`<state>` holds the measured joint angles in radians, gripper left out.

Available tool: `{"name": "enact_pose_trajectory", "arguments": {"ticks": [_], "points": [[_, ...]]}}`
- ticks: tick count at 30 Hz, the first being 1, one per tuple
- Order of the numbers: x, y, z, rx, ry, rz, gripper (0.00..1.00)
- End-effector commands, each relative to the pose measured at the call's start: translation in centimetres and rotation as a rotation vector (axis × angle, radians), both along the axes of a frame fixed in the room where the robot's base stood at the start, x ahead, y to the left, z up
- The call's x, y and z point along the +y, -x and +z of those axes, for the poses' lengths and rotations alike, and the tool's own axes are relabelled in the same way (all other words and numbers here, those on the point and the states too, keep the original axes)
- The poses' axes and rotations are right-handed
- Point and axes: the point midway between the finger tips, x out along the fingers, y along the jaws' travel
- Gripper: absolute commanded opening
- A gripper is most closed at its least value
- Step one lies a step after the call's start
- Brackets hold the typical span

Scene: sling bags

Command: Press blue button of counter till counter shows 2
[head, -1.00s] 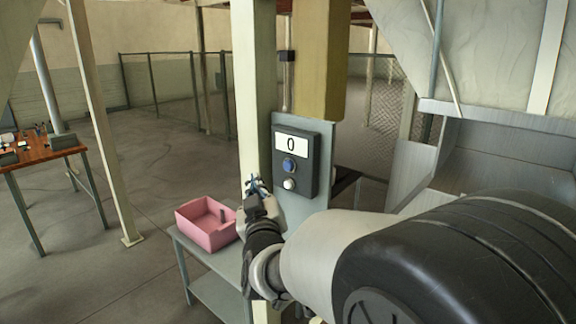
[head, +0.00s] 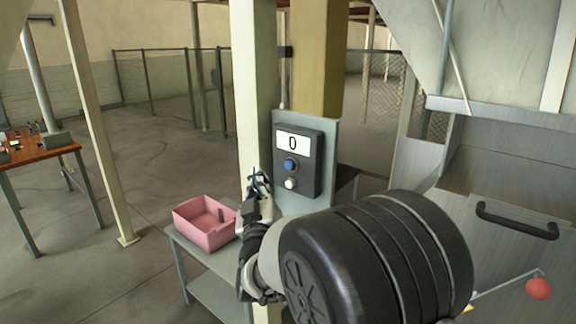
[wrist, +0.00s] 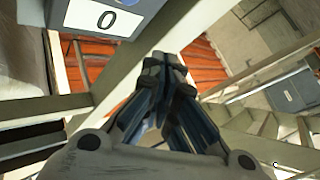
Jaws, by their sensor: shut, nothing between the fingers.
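The counter (head: 314,165) is a dark grey box on a pale upright panel, and its white display (head: 293,143) reads 0. The blue button (head: 291,165) sits below the display, with a white button (head: 291,184) under it. My gripper (head: 256,175) is shut and empty, to the left of the buttons and apart from them. In the wrist view my gripper (wrist: 166,62) points up the picture, its fingertips together. The counter's display (wrist: 105,18) shows at the top left there, reading 0; the blue button is not visible in that view.
A pink bin (head: 205,223) stands on a grey table below and left of my gripper. A pale post (head: 255,80) rises right behind the gripper. A metal cabinet with a dark handle (head: 517,220) is at the right. A wooden table (head: 38,150) stands far left.

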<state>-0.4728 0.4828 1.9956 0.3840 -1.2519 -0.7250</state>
Motion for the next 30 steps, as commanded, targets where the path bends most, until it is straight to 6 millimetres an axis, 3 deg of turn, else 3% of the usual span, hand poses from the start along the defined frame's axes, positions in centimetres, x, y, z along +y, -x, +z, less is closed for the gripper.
{"name": "enact_pose_trajectory", "arguments": {"ticks": [6, 15, 30], "points": [[-2.2, -2.6, 0.2, 0.000, -0.001, -0.003, 0.00], [-3.9, -5.0, -0.1, -0.001, -0.003, -0.001, 0.00], [-4.2, -5.4, 0.0, 0.000, -0.001, 0.000, 0.00]]}}
